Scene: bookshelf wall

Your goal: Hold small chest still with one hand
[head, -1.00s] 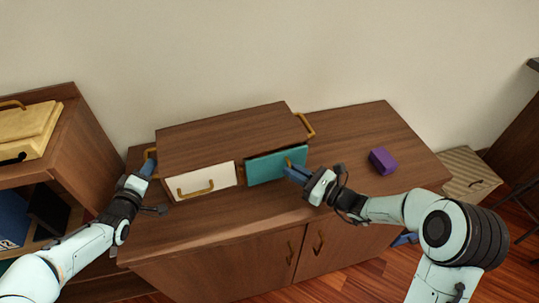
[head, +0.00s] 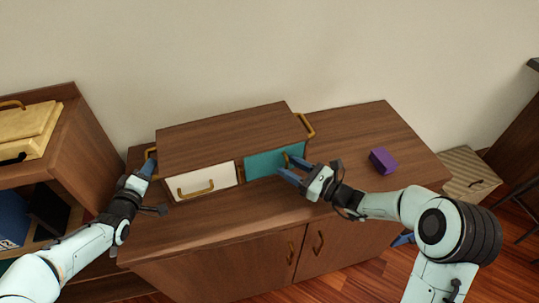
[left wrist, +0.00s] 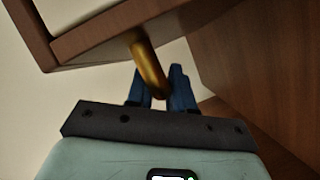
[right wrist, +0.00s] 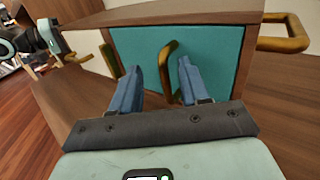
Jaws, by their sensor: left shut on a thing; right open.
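The small chest (head: 228,134) is a brown wooden box on a brown cabinet, with a white drawer (head: 202,182) on the left and a teal drawer (head: 268,164) on the right of its front. Brass handles are on the drawers and on its sides. My left gripper (head: 150,168) is shut on the brass left side handle (left wrist: 150,68) of the chest. My right gripper (head: 292,170) is open in front of the teal drawer. In the right wrist view its fingers are spread either side of the teal drawer's brass handle (right wrist: 168,62). The teal drawer looks pushed in.
The cabinet (head: 400,150) bears the chest, and a purple block (head: 383,161) lies on it to the right. A shelf unit (head: 68,115) with a yellow box (head: 28,122) stands at the left. A striped box (head: 470,175) is on the floor at right.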

